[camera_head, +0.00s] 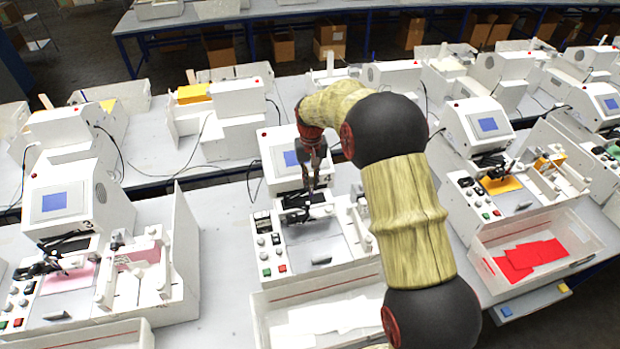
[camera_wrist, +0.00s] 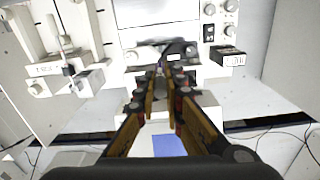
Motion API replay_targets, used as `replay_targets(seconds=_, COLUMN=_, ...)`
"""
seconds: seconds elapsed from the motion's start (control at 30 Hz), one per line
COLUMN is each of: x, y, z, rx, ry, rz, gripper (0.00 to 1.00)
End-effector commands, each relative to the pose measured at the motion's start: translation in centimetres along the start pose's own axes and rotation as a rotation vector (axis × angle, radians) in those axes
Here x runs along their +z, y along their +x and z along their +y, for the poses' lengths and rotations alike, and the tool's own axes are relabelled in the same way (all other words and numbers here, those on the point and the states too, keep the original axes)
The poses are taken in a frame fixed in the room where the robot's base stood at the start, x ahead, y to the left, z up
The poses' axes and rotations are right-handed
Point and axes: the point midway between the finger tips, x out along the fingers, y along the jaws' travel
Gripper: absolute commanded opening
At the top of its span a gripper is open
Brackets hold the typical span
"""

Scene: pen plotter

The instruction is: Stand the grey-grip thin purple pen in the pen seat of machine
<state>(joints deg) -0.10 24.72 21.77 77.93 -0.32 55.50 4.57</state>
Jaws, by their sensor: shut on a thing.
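The machine (camera_head: 268,160) in the middle is white, with a blue screen and a black carriage (camera_head: 304,203) above its bed. My gripper (camera_head: 312,186) points down over this carriage, in front of the screen. In the wrist view my gripper (camera_wrist: 161,74) is shut on a thin pen (camera_wrist: 156,69), of which only a small purple bit shows between the fingertips. Its grey grip and tip are hidden or too small to make out. The black carriage (camera_wrist: 172,49) lies just beyond the fingertips. I cannot tell whether the pen touches the pen seat.
Similar machines stand left (camera_head: 75,190) and right (camera_head: 475,125) on the grey table. A white tray (camera_head: 530,225) with red sheets is at right. Knobs and buttons (camera_head: 272,255) line the middle machine's left side. A small dark object (camera_head: 322,261) lies in front of its bed.

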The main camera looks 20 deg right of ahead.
Motion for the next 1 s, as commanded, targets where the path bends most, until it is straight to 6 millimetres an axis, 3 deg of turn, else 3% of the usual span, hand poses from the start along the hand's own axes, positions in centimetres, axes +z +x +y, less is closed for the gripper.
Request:
replay_targets(seconds=0.37, x=0.0, y=0.4, z=0.0, rx=0.000, ry=-0.013, rz=0.000, gripper=0.00)
replay_targets(seconds=1.0, x=0.0, y=5.4, z=0.0, rx=0.001, ry=-0.013, rz=0.000, gripper=0.00)
